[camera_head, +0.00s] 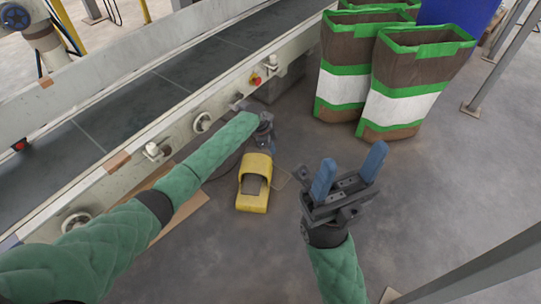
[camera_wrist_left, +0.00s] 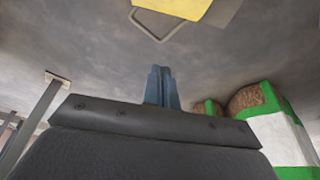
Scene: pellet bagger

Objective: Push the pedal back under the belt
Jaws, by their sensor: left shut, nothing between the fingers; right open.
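The yellow foot pedal (camera_head: 253,203) stands on the floor in front of the conveyor belt (camera_head: 165,85), with its open hooded side towards me. In the left wrist view only a yellow part of the pedal (camera_wrist_left: 180,6) shows at the top edge. My right gripper (camera_head: 348,165) is open and empty, right of the pedal.
Several brown, white and green bags (camera_head: 408,85) stand on the floor at the back right. A red button (camera_head: 256,81) sits on the belt's side frame. A flat brown sheet (camera_head: 180,205) lies under my left arm. The floor (camera_head: 440,190) to the right is clear, with a metal post (camera_head: 497,75) beyond.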

